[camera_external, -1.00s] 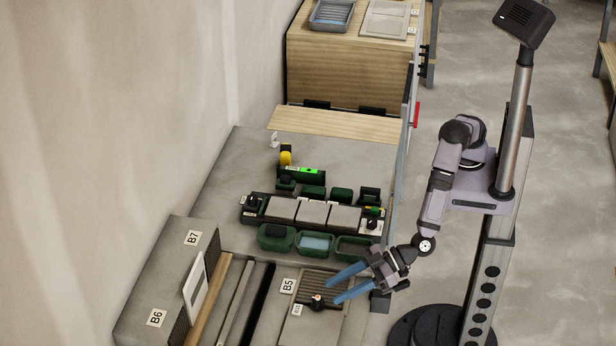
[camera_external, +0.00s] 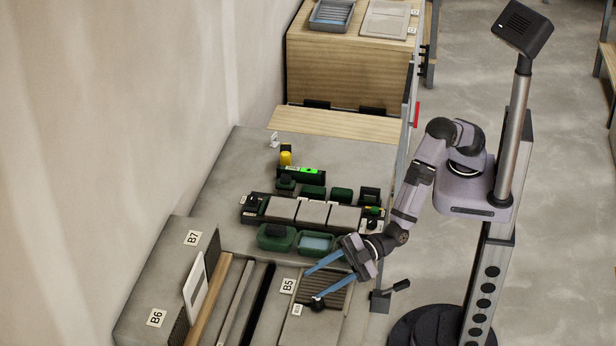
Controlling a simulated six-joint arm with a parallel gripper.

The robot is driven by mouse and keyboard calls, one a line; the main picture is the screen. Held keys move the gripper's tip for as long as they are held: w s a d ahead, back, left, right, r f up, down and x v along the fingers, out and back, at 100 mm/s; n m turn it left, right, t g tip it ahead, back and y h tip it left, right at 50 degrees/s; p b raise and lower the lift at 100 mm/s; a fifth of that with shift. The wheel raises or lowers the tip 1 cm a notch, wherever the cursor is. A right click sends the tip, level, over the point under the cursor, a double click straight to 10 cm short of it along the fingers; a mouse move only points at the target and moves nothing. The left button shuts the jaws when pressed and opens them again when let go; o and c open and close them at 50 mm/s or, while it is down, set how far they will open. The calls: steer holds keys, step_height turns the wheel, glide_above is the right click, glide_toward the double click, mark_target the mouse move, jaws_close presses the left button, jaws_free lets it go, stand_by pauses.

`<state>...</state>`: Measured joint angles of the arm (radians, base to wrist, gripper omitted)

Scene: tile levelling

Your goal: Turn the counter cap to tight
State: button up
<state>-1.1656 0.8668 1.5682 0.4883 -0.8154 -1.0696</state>
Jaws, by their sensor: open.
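My gripper (camera_external: 313,284) is open, its two blue fingers pointing left over the ribbed panel beside the B5 label. A small dark knob-like piece (camera_external: 317,304) sits on this panel (camera_external: 300,325) at the lower fingertip. It may be the counter cap, but it is too small to be sure. The lower finger partly covers it, and I cannot tell whether they touch. Nothing shows between the fingers.
A dark rack with three grey tiles (camera_external: 313,213) lies behind my gripper, with green bins (camera_external: 275,238) along it. A black handle (camera_external: 388,294) stands right of the panel. A green-lit level (camera_external: 302,174) lies farther back. The grey surface at back left is clear.

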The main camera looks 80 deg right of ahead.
mark_target(318, 300)
steer(key=n+g+y+b, duration=0.1)
steer(key=n+g, duration=0.2)
steer(key=n, duration=0.6)
steer(key=d+f+n+g+y+b, duration=0.1)
steer(key=n+g+b, duration=0.1)
steer(key=n, duration=0.7)
steer(key=d+n+g+y+b, duration=0.1)
steer(key=n+g+b, duration=0.1)
steer(key=n, duration=0.7)
steer(key=shift+w+d+f+g+y, duration=0.25)
steer(key=shift+g+y, duration=0.15)
steer(key=shift+g, duration=0.5)
steer(key=d+f+n, duration=0.1)
steer(key=n, duration=0.1)
steer(key=d+f+n+g+h+b, duration=0.1)
steer(key=d+f+n, duration=0.1)
steer(key=n, duration=0.1)
steer(key=d+f+n+g+h, duration=0.1)
steer(key=n, duration=0.1)
steer(key=shift+w+d+f+n+b, duration=0.25)
steer(key=shift+d+f+n+b, duration=0.05)
steer(key=shift+d+f+b, duration=0.1)
steer(key=shift+d+f+n+h, duration=0.3)
steer(key=shift+d+n, duration=0.15)
steer(key=shift+n, duration=0.15)
steer(key=shift+p+x, duration=1.1)
steer(key=shift+x, duration=2.6)
steer(key=shift+s, duration=0.1)
steer(key=c, duration=1)
